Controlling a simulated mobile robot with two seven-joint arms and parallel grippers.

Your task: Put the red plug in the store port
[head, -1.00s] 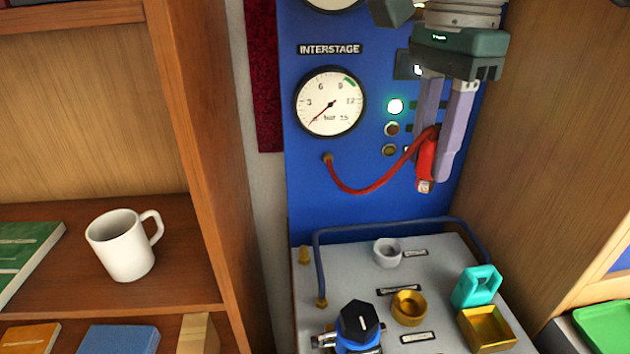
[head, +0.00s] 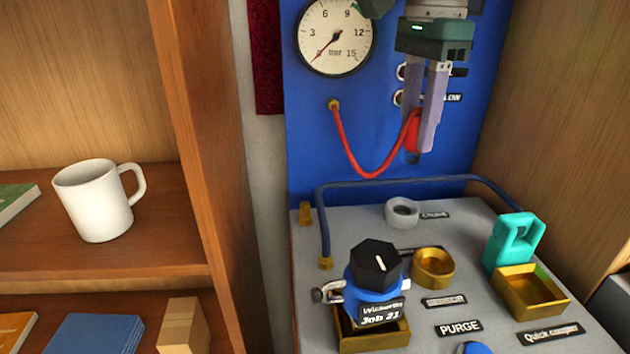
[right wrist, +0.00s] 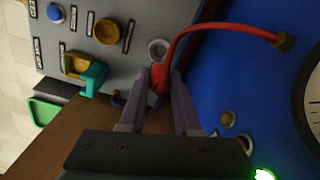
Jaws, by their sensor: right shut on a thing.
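The red plug (head: 411,133) hangs on a red hose (head: 362,172) that runs from a brass fitting on the blue panel. My right gripper (head: 418,147) points down and is shut on the plug, in front of the panel. The plug also shows between the fingers in the right wrist view (right wrist: 158,86). The grey ring-shaped port (head: 402,212), whose small label seems to read STORE, stands at the back of the grey bench top. The plug is above this port and apart from it. The port is also in the right wrist view (right wrist: 158,48). My left gripper is out of view.
A blue pipe (head: 400,182) arches along the bench's back edge. In front are a brass ring port (head: 433,266), a black-and-blue regulator knob (head: 375,270), and a teal handle (head: 513,240) by a brass tray (head: 530,294). Wooden walls stand close on both sides.

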